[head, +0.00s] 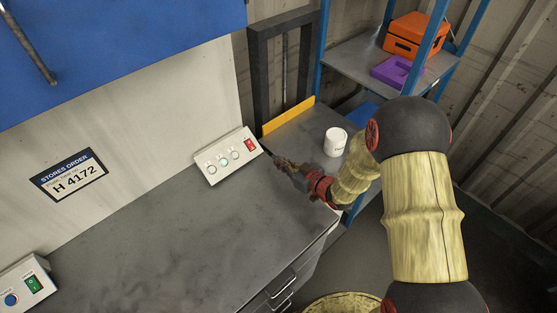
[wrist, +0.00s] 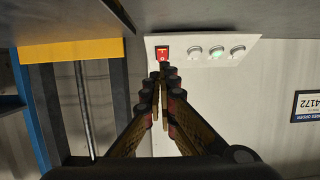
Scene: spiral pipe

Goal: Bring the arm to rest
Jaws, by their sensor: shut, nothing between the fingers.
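My gripper (head: 274,158) is shut and empty, its fingertips together. It is held above the grey worktop (head: 150,240), just to the right of a white control panel (head: 226,156) in the head view. The panel carries a red rocker switch (head: 249,145) and several round buttons, one lit green (head: 222,162). In the wrist view, the fingertips (wrist: 164,70) show close to the red switch (wrist: 163,52) and overlap its lower edge. I cannot tell whether they touch it. My arm reaches in from the right.
A white cup (head: 335,142) stands on the surface beyond my wrist. A yellow strip (head: 289,117) and a dark frame rise behind it. A blue shelf unit holds an orange case (head: 410,38) and a purple tray (head: 397,71). Another control box (head: 25,287) is at lower left. The worktop's middle is clear.

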